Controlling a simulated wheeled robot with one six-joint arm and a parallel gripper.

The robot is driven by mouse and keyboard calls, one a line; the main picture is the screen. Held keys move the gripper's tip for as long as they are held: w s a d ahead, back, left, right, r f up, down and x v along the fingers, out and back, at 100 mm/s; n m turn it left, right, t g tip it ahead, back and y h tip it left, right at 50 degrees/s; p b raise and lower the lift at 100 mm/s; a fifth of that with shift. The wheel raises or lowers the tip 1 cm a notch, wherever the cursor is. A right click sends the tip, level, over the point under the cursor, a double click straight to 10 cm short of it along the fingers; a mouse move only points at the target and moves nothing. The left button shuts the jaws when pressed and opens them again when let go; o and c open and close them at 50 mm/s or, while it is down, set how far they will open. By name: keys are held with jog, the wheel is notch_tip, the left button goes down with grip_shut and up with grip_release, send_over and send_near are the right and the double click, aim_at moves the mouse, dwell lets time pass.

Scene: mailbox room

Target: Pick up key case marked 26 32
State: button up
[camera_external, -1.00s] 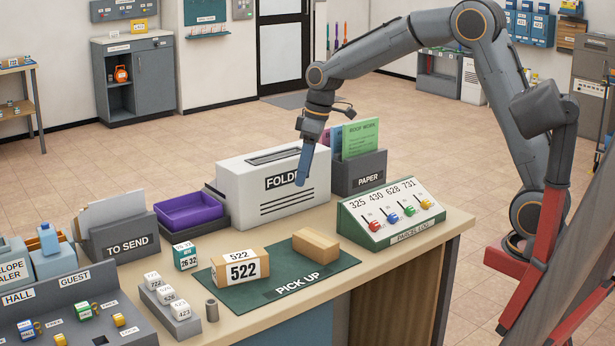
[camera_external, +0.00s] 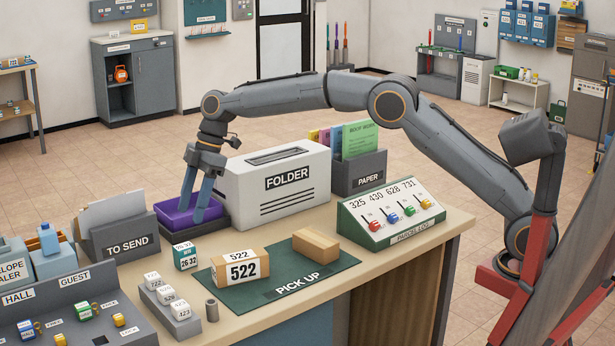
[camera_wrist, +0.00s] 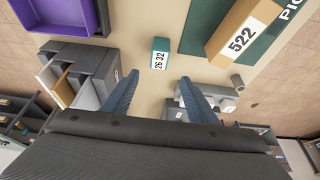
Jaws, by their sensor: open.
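The key case marked 26 32 (camera_external: 186,256) is a small teal and white block standing on the desk. It is left of the cardboard parcel labelled 522 and right of the TO SEND holder. In the wrist view the key case (camera_wrist: 160,54) lies ahead of the fingertips, near the middle. My gripper (camera_external: 194,222) is open and empty, pointing down in front of the purple tray, above and behind the key case. Its two blue fingers also show in the wrist view (camera_wrist: 160,84), spread apart with bare desk between them.
The purple tray (camera_external: 168,212) and white FOLDER box (camera_external: 310,172) stand behind. The TO SEND holder (camera_external: 103,245) is at left. The 522 parcel (camera_external: 225,271) sits on the green PICK UP mat (camera_external: 335,272). A row of white numbered blocks (camera_external: 167,295) is in front.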

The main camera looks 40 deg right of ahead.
send_over(186, 245)
jog(key=d, duration=0.3)
notch_tip(186, 245, down, 6)
jog(key=shift+s+a+r, duration=0.15)
jog(key=shift+r, duration=0.1)
jog(key=shift+a+p+x, duration=0.15)
jog(key=shift+p+x, duration=0.45)
jog(key=shift+x, duration=1.25)
jog(key=shift+a+p+x, duration=0.15)
jog(key=shift+p+x, duration=0.4)
jog(key=shift+x, duration=1.35)
jog(key=shift+r, duration=0.2)
jog(key=c, duration=1.2)
